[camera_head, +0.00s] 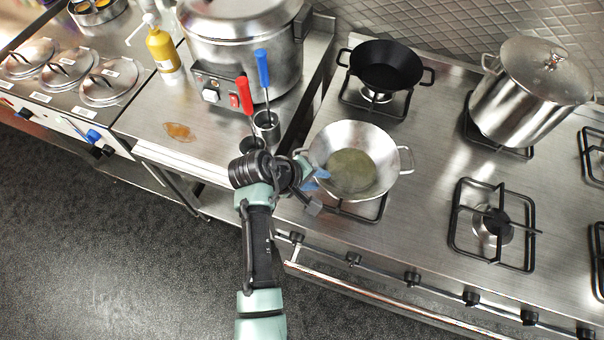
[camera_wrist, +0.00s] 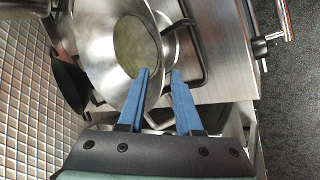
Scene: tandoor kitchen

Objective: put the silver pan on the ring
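The silver pan (camera_head: 376,144) is a round two-handled pan with a yellowish patch in its bottom. It sits over the front-left burner grate (camera_head: 372,211) of the stove. My gripper (camera_head: 318,179) is at the pan's left edge, near its left handle. In the wrist view my gripper (camera_wrist: 160,75) has its two blue fingers apart, one over the pan's inside (camera_wrist: 98,55) and one outside its rim. Whether they touch the rim is not clear. A bare burner ring (camera_head: 492,226) with a black grate lies to the right of the pan.
A black pan (camera_head: 386,64) stands on the burner behind. A large lidded pot (camera_head: 520,100) stands at the back right. On the left counter are a steel cooker (camera_head: 240,50), red and blue-handled tools (camera_head: 263,75) in steel cups, and a yellow bottle (camera_head: 161,48).

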